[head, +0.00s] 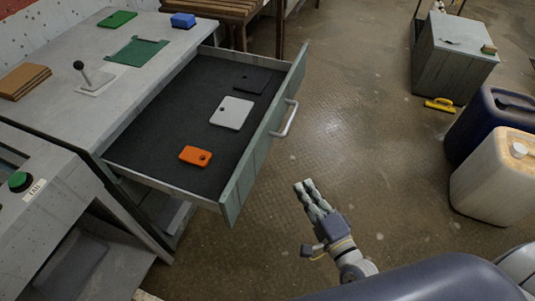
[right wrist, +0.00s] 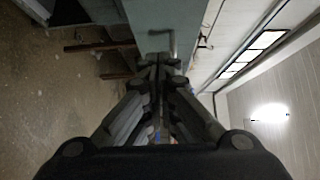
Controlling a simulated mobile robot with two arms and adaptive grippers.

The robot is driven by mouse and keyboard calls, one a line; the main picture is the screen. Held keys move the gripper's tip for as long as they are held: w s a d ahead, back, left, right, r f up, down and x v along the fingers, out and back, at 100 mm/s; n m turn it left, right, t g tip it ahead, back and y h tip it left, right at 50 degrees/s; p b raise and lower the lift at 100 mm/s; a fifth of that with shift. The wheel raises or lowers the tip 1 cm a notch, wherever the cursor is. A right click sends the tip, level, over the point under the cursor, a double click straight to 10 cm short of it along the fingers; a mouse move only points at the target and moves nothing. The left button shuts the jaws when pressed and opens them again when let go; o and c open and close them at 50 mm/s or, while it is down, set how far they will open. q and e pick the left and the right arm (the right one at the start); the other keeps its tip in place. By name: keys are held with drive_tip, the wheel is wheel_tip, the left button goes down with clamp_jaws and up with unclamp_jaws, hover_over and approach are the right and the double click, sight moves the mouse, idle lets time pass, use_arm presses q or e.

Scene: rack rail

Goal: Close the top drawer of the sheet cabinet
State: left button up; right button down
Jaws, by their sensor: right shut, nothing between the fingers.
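The top drawer (head: 232,183) of the sheet cabinet (head: 112,72) is pulled far out in the head view. Its green front carries a pale bar handle (head: 286,118). Inside on the dark liner lie an orange plate (head: 190,155), a light grey plate (head: 228,115) and a dark plate (head: 252,84). My right gripper (head: 309,186) is shut and empty, in front of the drawer front and apart from it, below the handle in the picture. In the right wrist view its fingers (right wrist: 159,62) are together, with a green surface beyond. My left gripper is not in view.
On the cabinet top are a lever (head: 86,72), brown boards (head: 24,81), a green sheet (head: 136,51) and a blue block (head: 183,20). A white jug (head: 495,185) and a blue jug (head: 486,118) stand at the right.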

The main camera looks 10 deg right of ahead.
drive_tip(key=p, duration=0.1)
approach(266, 144)
drive_tip(key=w+d, duration=0.3)
drive_tip(key=shift+w+a+f+p, duration=0.15)
drive_tip(key=shift+w+a, duration=0.25)
drive_tip(key=shift+a, duration=0.5)
drive_tip(key=shift+w+a+f+p, duration=0.1)
drive_tip(key=shift+w+a+p, duration=0.2)
drive_tip(key=shift+a, duration=0.65)
drive_tip(key=shift+w+r, duration=0.1)
